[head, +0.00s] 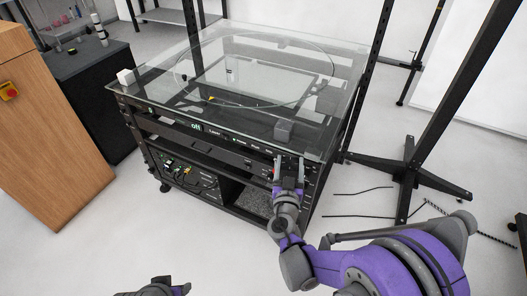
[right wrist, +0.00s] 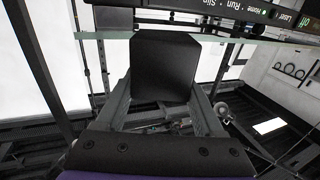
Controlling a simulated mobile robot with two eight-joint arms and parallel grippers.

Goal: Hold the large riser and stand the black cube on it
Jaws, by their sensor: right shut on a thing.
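The black cube (right wrist: 165,65) fills the space between the two fingers of my right gripper (right wrist: 163,100) in the right wrist view.
A black stand (head: 410,178) is at the right, with cables on the floor. A wooden cabinet (head: 50,130) stands left. Floor in front is clear.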

